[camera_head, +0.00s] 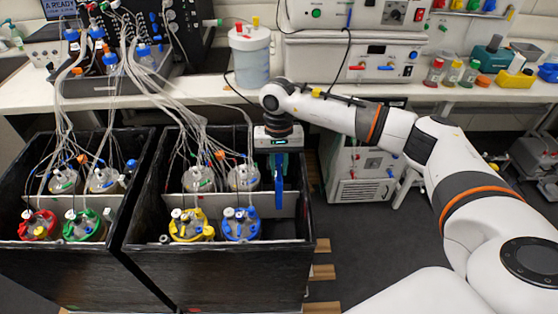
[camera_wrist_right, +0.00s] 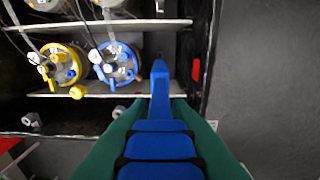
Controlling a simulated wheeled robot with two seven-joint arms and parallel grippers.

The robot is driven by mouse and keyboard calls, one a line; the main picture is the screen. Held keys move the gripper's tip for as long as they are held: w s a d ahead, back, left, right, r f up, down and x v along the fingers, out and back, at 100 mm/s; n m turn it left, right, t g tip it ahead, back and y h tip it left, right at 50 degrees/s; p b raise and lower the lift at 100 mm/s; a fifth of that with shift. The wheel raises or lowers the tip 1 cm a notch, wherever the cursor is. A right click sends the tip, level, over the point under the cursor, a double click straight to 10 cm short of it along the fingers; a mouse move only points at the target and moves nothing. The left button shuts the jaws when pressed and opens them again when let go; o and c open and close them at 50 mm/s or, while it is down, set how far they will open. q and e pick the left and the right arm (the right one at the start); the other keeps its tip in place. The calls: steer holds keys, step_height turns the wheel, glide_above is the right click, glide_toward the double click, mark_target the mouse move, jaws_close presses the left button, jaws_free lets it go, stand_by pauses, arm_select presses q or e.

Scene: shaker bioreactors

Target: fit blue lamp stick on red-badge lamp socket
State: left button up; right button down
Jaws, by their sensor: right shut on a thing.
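The blue lamp stick (camera_head: 279,186) hangs upright from my right gripper (camera_head: 279,152), over the right end of the right black box. In the right wrist view the stick (camera_wrist_right: 160,88) points away between the green fingers, which are shut on it. Its tip appears close to the box's inner divider edge; I cannot tell whether they touch. A small red badge (camera_wrist_right: 196,70) shows on the box's right wall, to the right of the stick. I cannot clearly make out a socket by it. My left gripper is not in view.
The right black box (camera_head: 220,276) holds vessels with yellow (camera_head: 190,227) and blue (camera_head: 241,226) lids, left of the stick. Tubes and cables run up to the bench. Another black box (camera_head: 80,270) stands at left. Floor (camera_head: 370,255) is clear to the right.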

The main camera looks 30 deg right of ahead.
mark_target(279, 211)
steer(key=shift+f+b, duration=3.85)
steer(key=shift+f, duration=4.35)
step_height(279, 211, down, 4)
steer(key=b, duration=0.4)
steer(key=shift+f, duration=0.15)
steer(key=shift+b, duration=0.65)
steer(key=shift+f+b, duration=1.55)
steer(key=shift+b, duration=0.45)
